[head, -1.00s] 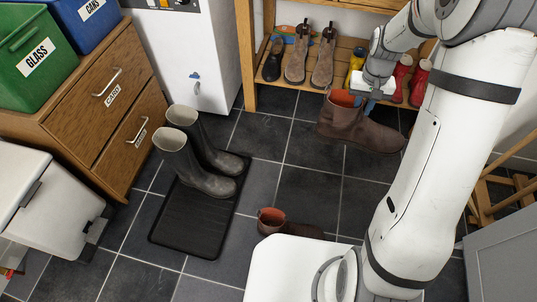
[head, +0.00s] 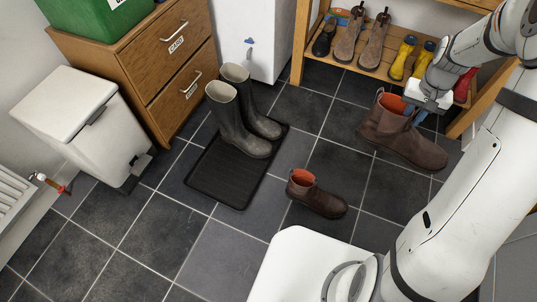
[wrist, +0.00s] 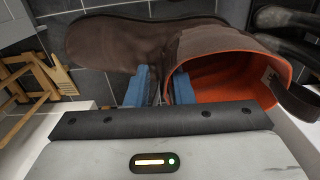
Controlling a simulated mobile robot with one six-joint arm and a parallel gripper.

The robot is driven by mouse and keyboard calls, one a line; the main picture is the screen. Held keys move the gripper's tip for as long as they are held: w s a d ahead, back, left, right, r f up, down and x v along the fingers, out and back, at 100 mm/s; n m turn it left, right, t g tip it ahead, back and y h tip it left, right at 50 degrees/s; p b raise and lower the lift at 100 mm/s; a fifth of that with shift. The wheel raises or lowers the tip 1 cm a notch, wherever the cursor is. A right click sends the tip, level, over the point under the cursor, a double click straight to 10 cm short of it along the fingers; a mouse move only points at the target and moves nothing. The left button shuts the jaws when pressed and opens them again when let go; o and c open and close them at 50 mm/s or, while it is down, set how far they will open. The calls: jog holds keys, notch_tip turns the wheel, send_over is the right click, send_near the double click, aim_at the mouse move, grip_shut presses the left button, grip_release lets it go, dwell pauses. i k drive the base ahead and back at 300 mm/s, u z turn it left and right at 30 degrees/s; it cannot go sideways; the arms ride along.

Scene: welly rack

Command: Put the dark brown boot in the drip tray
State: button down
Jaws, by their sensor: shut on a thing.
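A dark brown boot with an orange lining (head: 400,138) is in my gripper (head: 415,110), upright, at the right of the head view. In the wrist view the blue fingers (wrist: 160,88) are shut on the boot (wrist: 120,42) beside its opening. A second brown boot of similar look (head: 318,196) stands on the floor nearer my base. The black drip tray (head: 225,182) lies on the floor left of both. A pair of dark grey tall wellies (head: 240,118) stands at its back end; its front part is bare.
A wooden rack (head: 345,58) with several boots and shoes stands at the back right. A wooden drawer unit (head: 150,75) and a white pedal bin (head: 85,125) stand at the left. Open tiled floor lies between the held boot and the tray.

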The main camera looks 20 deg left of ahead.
aim_at(233, 166)
jog(key=u, duration=1.15)
jog(key=i, duration=0.1)
jog(key=z, duration=2.75)
jog(key=k, duration=1.55)
jog(key=z, duration=2.85)
jog(key=i, duration=0.1)
jog(key=u, duration=4.8)
jog(key=i, duration=0.85)
jog(key=u, duration=0.05)
